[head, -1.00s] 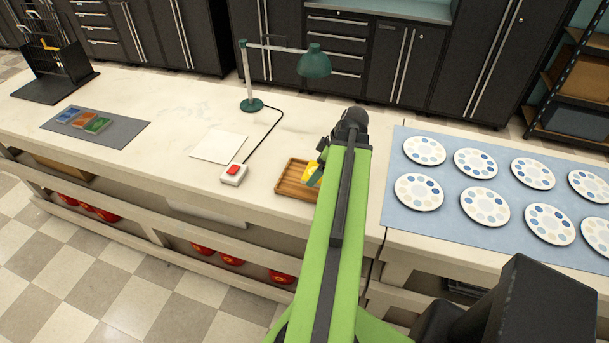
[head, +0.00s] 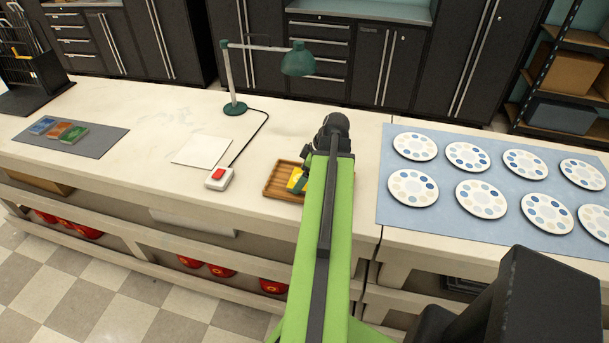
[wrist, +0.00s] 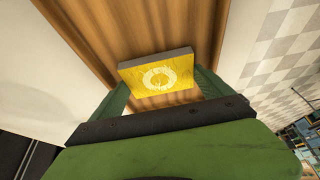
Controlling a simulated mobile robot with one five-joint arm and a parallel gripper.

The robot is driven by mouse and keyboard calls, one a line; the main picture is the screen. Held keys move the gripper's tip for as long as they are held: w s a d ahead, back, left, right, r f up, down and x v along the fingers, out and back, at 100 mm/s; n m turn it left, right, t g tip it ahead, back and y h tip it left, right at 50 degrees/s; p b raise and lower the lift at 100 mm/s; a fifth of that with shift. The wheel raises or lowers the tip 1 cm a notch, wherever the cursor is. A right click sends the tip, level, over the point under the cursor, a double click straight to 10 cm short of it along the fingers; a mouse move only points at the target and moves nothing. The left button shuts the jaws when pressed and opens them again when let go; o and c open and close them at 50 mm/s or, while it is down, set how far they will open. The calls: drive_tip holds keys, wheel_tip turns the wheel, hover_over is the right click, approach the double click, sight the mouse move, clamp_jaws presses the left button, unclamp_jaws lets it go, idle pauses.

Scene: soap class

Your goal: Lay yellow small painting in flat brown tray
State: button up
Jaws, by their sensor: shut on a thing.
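The yellow small painting (wrist: 158,76) carries a pale ring pattern and is held between the fingers of my gripper (wrist: 160,98) in the wrist view. My gripper is shut on it. The flat brown tray (wrist: 90,22) fills the view behind the painting, so the painting is over the tray; I cannot tell whether they touch. In the head view the tray (head: 279,180) lies on the white counter, its right part hidden by my green arm. The painting (head: 295,179) shows as a small yellow patch over the tray, partly hidden by my gripper (head: 303,178).
A red-button switch (head: 218,177) and a white sheet (head: 202,150) lie left of the tray. A green lamp (head: 235,107) stands behind. Several small paintings rest on a grey mat (head: 100,145) at far left. Paint palettes cover a blue mat (head: 393,212) at right.

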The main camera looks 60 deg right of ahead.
drive_tip(key=o, duration=1.2)
drive_tip(key=shift+f, duration=0.1)
drive_tip(key=shift+r+p, duration=0.45)
drive_tip(key=p+v, duration=1)
drive_tip(key=v, duration=0.1)
drive_tip(key=shift+s+r, duration=0.2)
drive_tip(key=shift+d, duration=0.1)
